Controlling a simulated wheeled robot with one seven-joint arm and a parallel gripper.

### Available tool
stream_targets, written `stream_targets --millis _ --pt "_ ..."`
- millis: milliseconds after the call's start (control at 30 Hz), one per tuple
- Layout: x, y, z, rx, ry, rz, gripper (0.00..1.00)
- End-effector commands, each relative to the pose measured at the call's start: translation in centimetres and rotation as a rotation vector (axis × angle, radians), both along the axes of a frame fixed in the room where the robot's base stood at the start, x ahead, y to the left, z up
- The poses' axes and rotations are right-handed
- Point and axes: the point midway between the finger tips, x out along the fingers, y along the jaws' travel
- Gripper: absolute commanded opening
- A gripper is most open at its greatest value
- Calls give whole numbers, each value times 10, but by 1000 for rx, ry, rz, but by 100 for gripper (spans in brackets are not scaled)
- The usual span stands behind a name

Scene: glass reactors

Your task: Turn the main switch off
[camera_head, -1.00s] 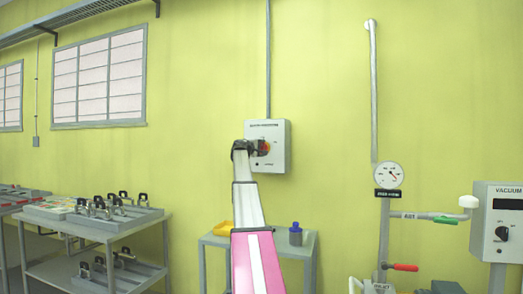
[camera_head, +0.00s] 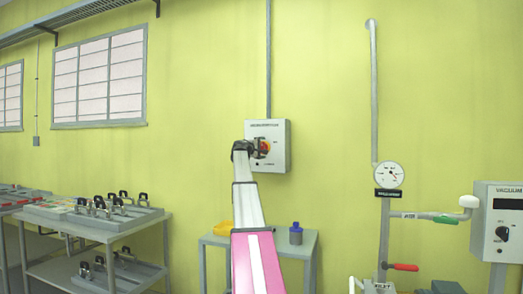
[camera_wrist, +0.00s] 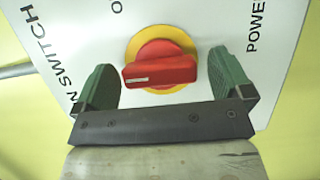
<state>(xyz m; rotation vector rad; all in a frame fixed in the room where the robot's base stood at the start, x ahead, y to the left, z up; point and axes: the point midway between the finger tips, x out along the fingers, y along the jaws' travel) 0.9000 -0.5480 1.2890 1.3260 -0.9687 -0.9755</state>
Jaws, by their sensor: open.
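The main switch is a red rotary handle (camera_wrist: 160,71) on a yellow round plate (camera_wrist: 162,46), set in a white box (camera_head: 279,145) on the wall. In the wrist view the handle lies nearly level across the picture, its white mark at the left end. The lettering reads "N SWITCH" at left, "O" at the top and "POWER" at right. My gripper (camera_wrist: 161,85) is open, with one green-padded finger on each side of the handle and a gap on both sides. In the head view my gripper (camera_head: 258,148) is at the box and partly covers the switch.
A small table (camera_head: 310,244) with a blue bottle (camera_head: 296,233) and a yellow tray stands below the box. A gauge (camera_head: 389,175) with pipes and valves, and a vacuum box (camera_head: 502,222), are at right. A shelf of clamps (camera_head: 150,222) is at left.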

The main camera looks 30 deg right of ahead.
Motion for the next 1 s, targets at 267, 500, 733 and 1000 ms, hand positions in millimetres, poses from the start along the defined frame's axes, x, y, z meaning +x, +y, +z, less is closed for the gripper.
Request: stream_targets --millis 267,500,733,1000 --pt "-4 11 0 0 -1 0 97" --pt "-17 47 -1 0 -1 2 97" --pt "-30 88 -1 0 -1 2 97" --pt "-34 103 -1 0 0 0 97"
